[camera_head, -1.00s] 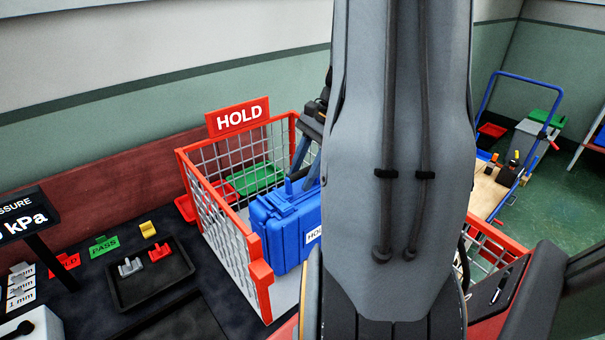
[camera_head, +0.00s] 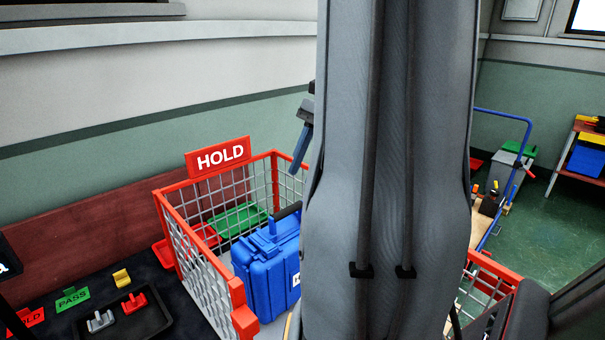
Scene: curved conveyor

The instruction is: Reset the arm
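My arm's large grey link (camera_head: 395,170) fills the middle of the view from top to bottom. My gripper (camera_head: 302,148) shows only in part at the link's left edge. One blue-grey finger hangs down there, and the rest is hidden behind the link. A blue case (camera_head: 268,268) with a dark handle (camera_head: 287,211) sits upright in the red-framed wire basket. The visible finger is above the case handle and apart from it. Whether the gripper is open or shut does not show.
The basket (camera_head: 203,262) bears a red HOLD sign (camera_head: 220,156). Green and red trays lie behind the case. A black tray (camera_head: 150,322) with small parts is at lower left. A blue-handled trolley (camera_head: 527,150) and shelf (camera_head: 580,150) stand at right.

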